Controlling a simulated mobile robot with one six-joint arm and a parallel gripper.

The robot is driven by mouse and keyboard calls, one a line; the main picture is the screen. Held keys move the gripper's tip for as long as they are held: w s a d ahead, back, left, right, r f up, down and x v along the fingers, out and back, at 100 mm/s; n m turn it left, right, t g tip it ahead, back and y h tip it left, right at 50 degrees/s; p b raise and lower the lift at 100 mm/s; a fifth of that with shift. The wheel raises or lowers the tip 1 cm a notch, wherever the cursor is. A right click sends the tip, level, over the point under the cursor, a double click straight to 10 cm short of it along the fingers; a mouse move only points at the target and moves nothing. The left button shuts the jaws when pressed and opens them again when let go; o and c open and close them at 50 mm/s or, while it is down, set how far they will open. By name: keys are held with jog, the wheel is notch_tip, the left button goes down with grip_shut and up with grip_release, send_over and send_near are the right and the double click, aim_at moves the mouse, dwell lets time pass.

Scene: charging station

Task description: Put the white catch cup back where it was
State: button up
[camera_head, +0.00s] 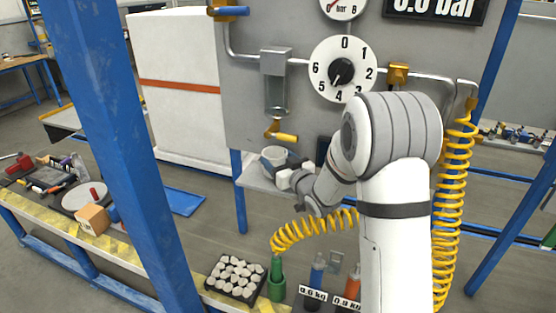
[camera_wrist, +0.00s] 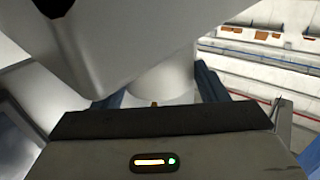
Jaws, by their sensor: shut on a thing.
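The white catch cup (camera_head: 273,155) is in the head view, upright or nearly so, below the drain tap (camera_head: 280,135) with its yellow handle. The tap hangs under a clear filter bowl (camera_head: 276,97) on the grey panel. My gripper (camera_head: 285,166) is shut on the cup from its near right side. In the wrist view, the pale cup body (camera_wrist: 162,84) sits between my two blue fingers. A grey shelf (camera_head: 256,181) lies below the cup. I cannot tell whether the cup touches it. My gripper hides part of the cup and shelf.
A numbered dial (camera_head: 343,70) and pipework are right of the bowl. A coiled yellow hose (camera_head: 458,200) hangs at the right. A blue post (camera_head: 118,150) stands at the left. The bench below holds a black tray of pale pieces (camera_head: 235,277) and a green holder (camera_head: 277,285).

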jog(key=shift+f, duration=0.2)
jog(key=o, duration=1)
jog(key=shift+r, duration=0.1)
jog(key=shift+r, duration=0.1)
jog(key=s+d+m+g+h+b, duration=0.2)
jog(key=s+d+m+g+h, duration=0.25)
jog(key=s+d+h, duration=0.8)
jog(key=s+f+m+g+y, duration=0.1)
jog(key=s+g+y, duration=0.2)
jog(key=s+g, duration=0.6)
jog(key=s, duration=1.6)
jog(key=shift+s+a+y, duration=0.15)
jog(key=shift+s+y, duration=0.15)
jog(key=shift+y, duration=0.05)
